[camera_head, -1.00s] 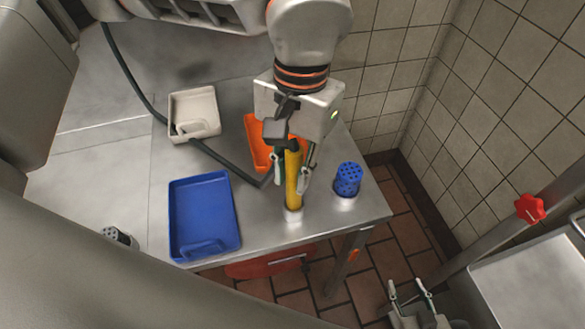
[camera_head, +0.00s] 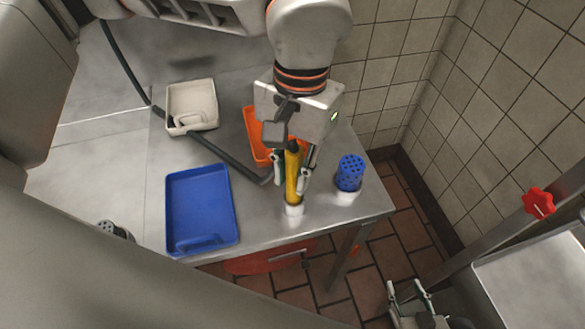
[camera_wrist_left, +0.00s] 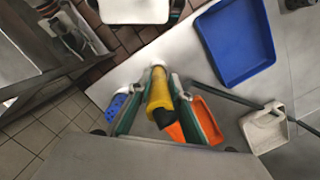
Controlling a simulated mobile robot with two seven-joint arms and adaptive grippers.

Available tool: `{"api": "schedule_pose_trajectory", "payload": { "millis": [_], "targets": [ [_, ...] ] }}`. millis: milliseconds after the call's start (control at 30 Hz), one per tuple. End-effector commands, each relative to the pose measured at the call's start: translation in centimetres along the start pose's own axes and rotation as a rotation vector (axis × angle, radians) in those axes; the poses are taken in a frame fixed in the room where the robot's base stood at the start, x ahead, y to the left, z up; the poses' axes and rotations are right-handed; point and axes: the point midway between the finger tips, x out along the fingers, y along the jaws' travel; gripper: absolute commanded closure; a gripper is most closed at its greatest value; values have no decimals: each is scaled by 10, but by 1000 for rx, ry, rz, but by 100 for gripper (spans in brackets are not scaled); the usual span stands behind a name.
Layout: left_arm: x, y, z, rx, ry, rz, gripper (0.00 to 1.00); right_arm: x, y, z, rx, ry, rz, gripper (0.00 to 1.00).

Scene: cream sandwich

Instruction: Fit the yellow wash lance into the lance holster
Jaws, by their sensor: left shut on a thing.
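My left gripper (camera_head: 290,183) is shut on the yellow wash lance (camera_head: 293,186), which stands nearly upright with its white end down near the table's front edge. I cannot tell whether that end touches the table. The lance and my left gripper (camera_wrist_left: 156,88) also show in the left wrist view, with the yellow lance (camera_wrist_left: 160,88) between the fingers. A blue perforated cup (camera_head: 350,174) stands upright to the right of the lance, apart from it. No part is clearly recognisable as the lance holster. My right gripper (camera_head: 406,287) is open and empty at the lower right, off the table.
A blue tray (camera_head: 228,205) lies left of the lance. A cream tray (camera_head: 172,98) is behind it, and an orange tray (camera_head: 253,125) is partly hidden by my left gripper. A dark hose (camera_head: 226,160) crosses the steel table. A red knob (camera_head: 538,202) is at the right.

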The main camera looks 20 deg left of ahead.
Motion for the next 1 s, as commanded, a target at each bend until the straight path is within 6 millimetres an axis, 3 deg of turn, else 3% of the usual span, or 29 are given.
{"api": "schedule_pose_trajectory", "payload": {
  "millis": [267,300,367,400,767,1000],
  "targets": [
    [7,0,-1,0,-1,0,100,2,-1,7,1,-6,-2,60],
    [7,0,-1,0,0,0,79,2,-2,7,1,-6,-2,60],
    [6,0,-1,0,0,0,63,2,-1,7,1,-6,-2,60],
    [6,0,-1,0,0,0,62,2,-1,7,1,-6,-2,60],
    [4,0,-1,-1,0,0,62,2,0,8,-3,-8,-1,60],
    [-30,0,-2,-2,6,0,62,2,-1,7,-1,-6,-1,60]
  ]
}}
